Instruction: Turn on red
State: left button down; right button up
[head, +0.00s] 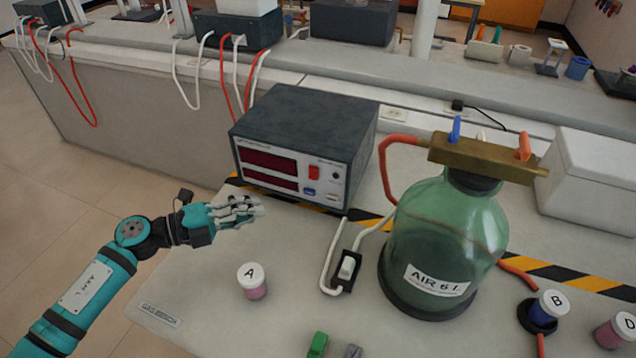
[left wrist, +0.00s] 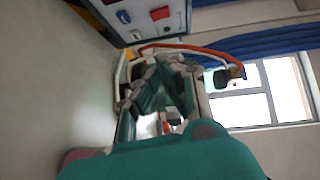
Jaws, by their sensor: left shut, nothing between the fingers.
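A dark grey instrument box (head: 305,130) stands at mid-bench, its front panel carrying two dark red displays, a red square button (head: 314,172) and a blue button (head: 310,191). The red button (left wrist: 160,13) and blue button (left wrist: 123,16) also show at the top of the left wrist view. A brass manifold (head: 480,157) on the green bottle (head: 445,225) bears a blue lever (head: 455,130), a pale one and an orange-red lever (head: 524,147). My left gripper (head: 252,209) is shut and empty, in front of the box's lower left, apart from its panel. My right gripper is not in view.
A white rocker switch (head: 348,267) with cables lies between the box and bottle. Jar A (head: 253,281) stands near the gripper; jar B (head: 549,305) and jar D (head: 615,331) stand at right. A white box (head: 590,180) stands behind.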

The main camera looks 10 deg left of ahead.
aim_at(313, 173)
pick_arm(q)
jog(key=p+x, duration=0.1)
jog(key=x, duration=0.3)
jog(key=w+a+p+x, duration=0.1)
jog(key=x, duration=0.3)
jog(key=w+p+x, duration=0.1)
jog(key=x, duration=0.3)
jog(key=shift+w+f, duration=0.15)
jog(key=shift+w, duration=0.1)
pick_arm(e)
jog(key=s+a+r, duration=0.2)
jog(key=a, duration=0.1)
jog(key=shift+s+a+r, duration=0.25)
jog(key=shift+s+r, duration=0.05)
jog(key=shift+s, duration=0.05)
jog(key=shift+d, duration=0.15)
